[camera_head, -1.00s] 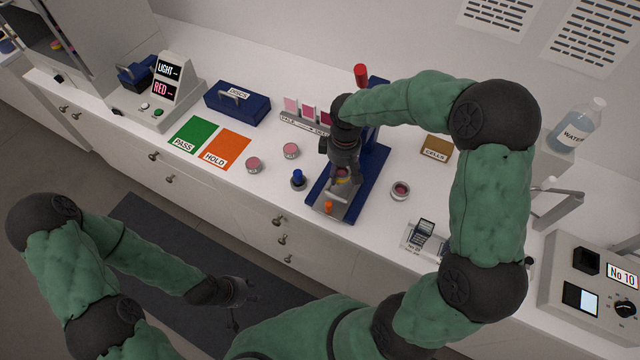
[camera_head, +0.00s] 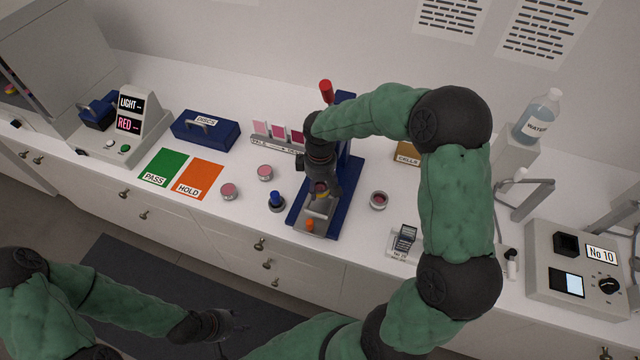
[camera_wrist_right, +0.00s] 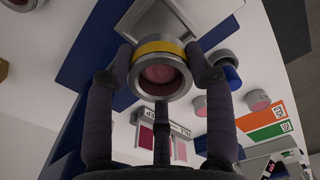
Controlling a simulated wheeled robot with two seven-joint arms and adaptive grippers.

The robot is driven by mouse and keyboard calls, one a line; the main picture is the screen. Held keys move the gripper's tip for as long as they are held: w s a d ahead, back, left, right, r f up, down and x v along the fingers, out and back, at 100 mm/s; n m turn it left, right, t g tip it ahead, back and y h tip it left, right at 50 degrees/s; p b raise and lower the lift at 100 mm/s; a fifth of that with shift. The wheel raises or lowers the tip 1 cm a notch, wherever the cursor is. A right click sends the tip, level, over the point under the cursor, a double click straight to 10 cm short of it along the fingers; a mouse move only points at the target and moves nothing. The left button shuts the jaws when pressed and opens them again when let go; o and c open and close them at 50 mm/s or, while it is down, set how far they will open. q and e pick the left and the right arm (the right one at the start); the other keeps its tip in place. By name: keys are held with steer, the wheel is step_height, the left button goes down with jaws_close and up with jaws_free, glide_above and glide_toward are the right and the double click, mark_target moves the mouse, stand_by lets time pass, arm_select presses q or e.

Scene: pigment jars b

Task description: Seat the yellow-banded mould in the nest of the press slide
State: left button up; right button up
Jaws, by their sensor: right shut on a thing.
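The yellow-banded mould (camera_wrist_right: 160,72) is a grey metal ring with a yellow band and pink inside. My right gripper (camera_wrist_right: 163,85) is shut on it, with fingers on both sides in the wrist view. In the head view the mould (camera_head: 321,189) shows small under my right gripper (camera_head: 322,182), above the press slide. The press slide (camera_head: 316,216) is a grey plate at the front of the blue press (camera_head: 340,200), with an orange knob at its front end. The nest is hidden, so I cannot tell whether the mould touches it. My left gripper (camera_head: 222,325) hangs low in front of the counter, small and dark.
A blue-topped stamp (camera_head: 277,200) stands just left of the press, and a pink-filled jar (camera_head: 229,191) stands further left. An open metal ring (camera_head: 379,200) stands right of the press. A red-knobbed lever (camera_head: 326,92) rises behind. Green and orange cards (camera_head: 199,178) lie to the left.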

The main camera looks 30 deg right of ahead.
mark_target(320, 188)
steer(key=shift+f+b, duration=1.3)
steer(key=shift+f, duration=0.8)
steer(key=shift+f+b, duration=0.65)
steer(key=shift+f, duration=0.4)
steer(key=o, duration=1.4)
steer(key=shift+r, duration=3.75)
steer(key=shift+f, duration=0.1)
